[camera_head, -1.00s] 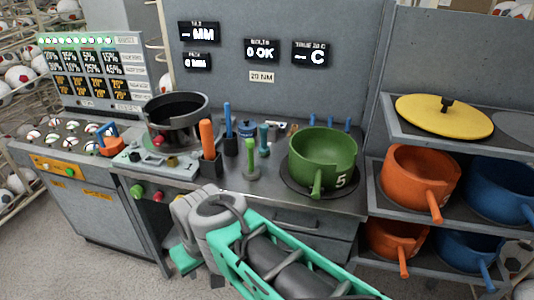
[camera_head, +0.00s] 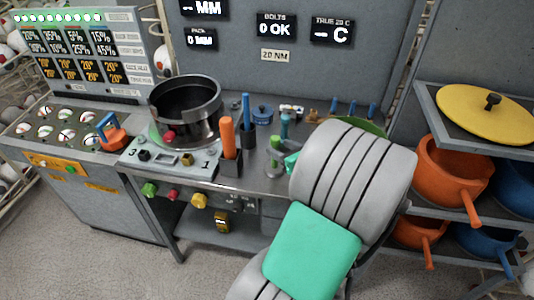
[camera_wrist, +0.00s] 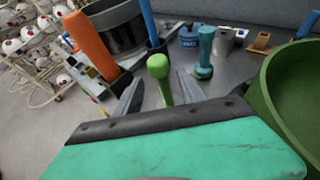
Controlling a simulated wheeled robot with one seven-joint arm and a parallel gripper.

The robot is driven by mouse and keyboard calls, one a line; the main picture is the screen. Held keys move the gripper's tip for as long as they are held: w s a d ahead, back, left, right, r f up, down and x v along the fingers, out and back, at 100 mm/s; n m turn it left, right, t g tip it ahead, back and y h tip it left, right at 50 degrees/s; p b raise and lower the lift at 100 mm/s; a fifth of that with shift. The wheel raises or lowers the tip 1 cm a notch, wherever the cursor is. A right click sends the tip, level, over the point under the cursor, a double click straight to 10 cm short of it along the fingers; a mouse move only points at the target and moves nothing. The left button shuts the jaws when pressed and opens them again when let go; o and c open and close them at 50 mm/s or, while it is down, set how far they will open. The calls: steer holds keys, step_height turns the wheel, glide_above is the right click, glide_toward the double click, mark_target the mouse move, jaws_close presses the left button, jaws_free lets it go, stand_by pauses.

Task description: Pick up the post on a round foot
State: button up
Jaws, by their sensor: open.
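The light-green post (camera_head: 276,148) stands upright on a round grey foot (camera_head: 272,173) near the bench's front edge. In the wrist view the green post (camera_wrist: 159,76) appears between the fingertips of my gripper (camera_wrist: 160,90), which is open. Its foot is hidden there, and I cannot tell whether a finger touches it. In the head view my forearm hides most of the gripper; a teal bit of it (camera_head: 291,164) shows just right of the post. A similar teal post (camera_wrist: 206,48) stands behind and to the right.
An orange handle in a dark holder (camera_head: 228,143) and a blue one (camera_head: 246,120) stand left of the post. A green pot (camera_wrist: 295,95) is close on the right. A dark round drum (camera_head: 187,105) and a control panel (camera_head: 170,160) are farther left.

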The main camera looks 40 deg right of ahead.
steer(key=shift+w+f, duration=0.25)
steer(key=shift+w, duration=0.35)
steer(key=p, duration=0.1)
glide_above(270, 162)
step_height(270, 162, down, 3)
steer(key=shift+w+d+r, duration=0.15)
steer(key=shift+c, duration=0.5)
jaws_close()
steer(key=shift+r, duration=0.1)
